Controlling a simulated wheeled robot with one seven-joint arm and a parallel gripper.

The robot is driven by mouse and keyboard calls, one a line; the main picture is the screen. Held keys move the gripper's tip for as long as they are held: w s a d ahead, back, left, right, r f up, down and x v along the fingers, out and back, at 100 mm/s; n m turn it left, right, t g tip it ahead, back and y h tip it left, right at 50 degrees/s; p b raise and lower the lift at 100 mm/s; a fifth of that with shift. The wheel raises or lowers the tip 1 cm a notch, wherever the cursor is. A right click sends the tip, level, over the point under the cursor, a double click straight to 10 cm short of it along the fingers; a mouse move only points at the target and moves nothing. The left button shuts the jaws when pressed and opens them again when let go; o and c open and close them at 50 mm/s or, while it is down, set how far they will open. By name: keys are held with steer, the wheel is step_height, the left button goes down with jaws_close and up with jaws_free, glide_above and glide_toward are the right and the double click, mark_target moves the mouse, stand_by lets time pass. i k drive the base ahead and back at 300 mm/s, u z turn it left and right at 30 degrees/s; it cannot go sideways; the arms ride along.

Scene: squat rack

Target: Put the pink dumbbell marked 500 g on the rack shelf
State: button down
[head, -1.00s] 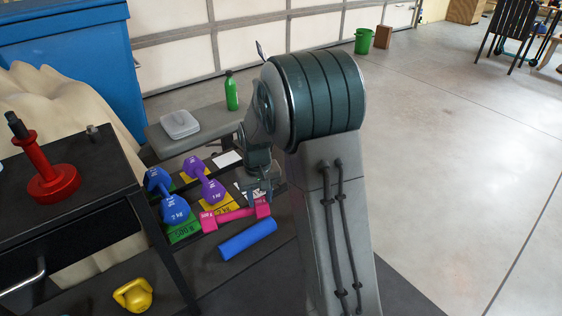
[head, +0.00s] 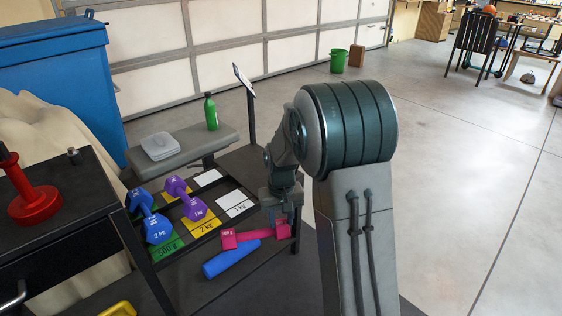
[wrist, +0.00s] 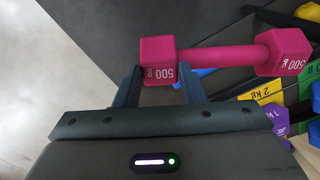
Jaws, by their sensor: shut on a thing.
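The pink dumbbell marked 500 g (head: 255,236) is held off to the right of the rack shelf, in front of its edge. In the wrist view it lies across the top, with its left head (wrist: 158,60) between my fingertips and its handle (wrist: 222,57) running right. My gripper (head: 284,222) is shut on that head; its fingers also show in the wrist view (wrist: 158,88). The rack shelf (head: 181,233) is dark and has coloured labels: green 500 g (head: 168,247), yellow 2 kg (head: 206,227) and white 1 kg (head: 237,204).
A blue dumbbell (head: 157,229) rests by the green label, and a purple one (head: 193,208) by the yellow label. The white labels look clear. A blue roller (head: 230,259) lies below the pink dumbbell. A bench (head: 200,143) stands behind; a black table (head: 75,200) stands left.

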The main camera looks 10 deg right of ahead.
mark_target(258, 167)
steer(key=z, duration=0.55)
steer(key=i, duration=1.4)
steer(key=u, duration=0.35)
